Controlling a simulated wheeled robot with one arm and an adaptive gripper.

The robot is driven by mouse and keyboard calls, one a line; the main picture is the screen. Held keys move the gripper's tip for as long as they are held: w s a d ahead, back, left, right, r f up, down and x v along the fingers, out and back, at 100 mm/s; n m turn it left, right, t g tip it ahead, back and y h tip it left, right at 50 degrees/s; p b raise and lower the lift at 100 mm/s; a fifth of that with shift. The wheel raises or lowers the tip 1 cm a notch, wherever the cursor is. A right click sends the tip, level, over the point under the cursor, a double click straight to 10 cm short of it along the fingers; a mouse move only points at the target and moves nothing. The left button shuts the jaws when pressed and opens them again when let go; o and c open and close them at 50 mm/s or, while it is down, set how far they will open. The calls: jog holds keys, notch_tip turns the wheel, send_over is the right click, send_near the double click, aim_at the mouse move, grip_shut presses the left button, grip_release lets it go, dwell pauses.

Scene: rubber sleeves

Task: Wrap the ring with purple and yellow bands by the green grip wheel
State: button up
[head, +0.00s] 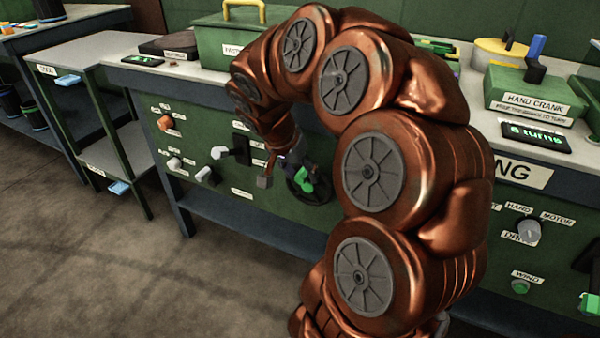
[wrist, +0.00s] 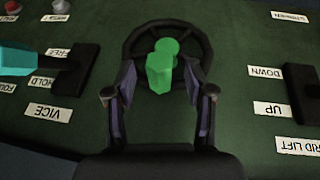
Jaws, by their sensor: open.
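The green grip (wrist: 160,68) stands out from a dark spoked wheel (wrist: 127,45) on the green front panel. In the head view the grip (head: 305,180) and part of the wheel (head: 322,190) show beside my arm. My gripper (wrist: 160,82) is open, one finger on each side of the grip in the wrist view; contact cannot be told. In the head view my gripper (head: 285,172) is partly hidden and close to the wheel. I cannot make out a ring with purple and yellow bands in either view.
A cyan-ended lever (wrist: 20,62) on a black block labelled VICE and a black block (wrist: 301,92) marked UP and DOWN flank the wheel. A green hand crank box (head: 535,95) stands on the bench at right. Floor (head: 100,270) at left is clear.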

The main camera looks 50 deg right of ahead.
jog(key=shift+c, duration=0.2)
grip_shut()
dwell(0.4)
